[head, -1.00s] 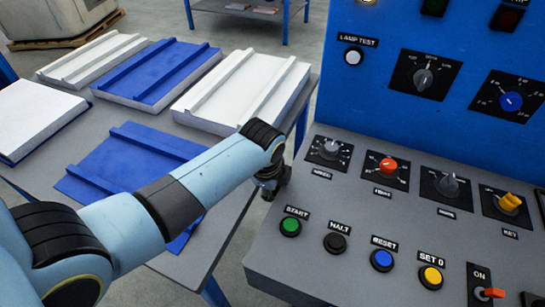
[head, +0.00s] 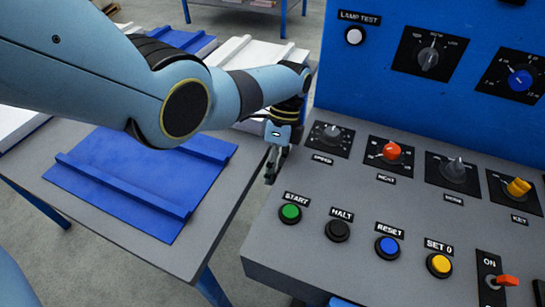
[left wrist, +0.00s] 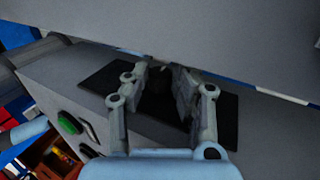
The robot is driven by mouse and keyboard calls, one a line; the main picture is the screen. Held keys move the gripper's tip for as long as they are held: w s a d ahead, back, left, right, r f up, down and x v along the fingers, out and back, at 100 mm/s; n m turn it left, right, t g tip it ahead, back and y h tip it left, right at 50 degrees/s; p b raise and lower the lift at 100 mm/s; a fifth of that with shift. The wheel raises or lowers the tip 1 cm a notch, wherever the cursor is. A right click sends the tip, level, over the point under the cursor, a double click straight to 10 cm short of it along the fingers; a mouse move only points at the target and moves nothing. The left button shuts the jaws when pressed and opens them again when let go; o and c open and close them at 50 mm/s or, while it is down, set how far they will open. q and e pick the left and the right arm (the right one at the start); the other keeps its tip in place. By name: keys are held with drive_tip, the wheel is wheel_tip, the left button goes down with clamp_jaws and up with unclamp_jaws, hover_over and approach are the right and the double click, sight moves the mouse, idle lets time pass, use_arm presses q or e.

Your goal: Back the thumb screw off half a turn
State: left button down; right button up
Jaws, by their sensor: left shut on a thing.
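My left gripper (head: 271,172) is at the left side of the grey control console, pointing down beside its edge. In the left wrist view my left gripper (left wrist: 166,84) has its two fingers on either side of a dark, shadowed thumb screw (left wrist: 160,84), and it is shut on it. The screw stands at a black plate (left wrist: 225,118) on a grey console face. Its details are too dark to read, so I cannot tell its angle. The screw is hidden in the head view. My right gripper is not in view.
The console (head: 262,240) carries a green START button (head: 291,212), other buttons, a red knob (head: 391,151) and a SPEED dial (head: 332,133) close to my left gripper. A grey table (head: 222,205) with a blue panel (head: 130,180) stands to the left, across a narrow gap.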

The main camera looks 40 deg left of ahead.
use_arm(q)
drive_tip(key=shift+g+b, duration=0.3)
drive_tip(key=shift+b, duration=0.05)
drive_tip(key=c, duration=1.1)
unclamp_jaws()
drive_tip(key=v, duration=1.2)
drive_tip(key=shift+w, duration=0.1)
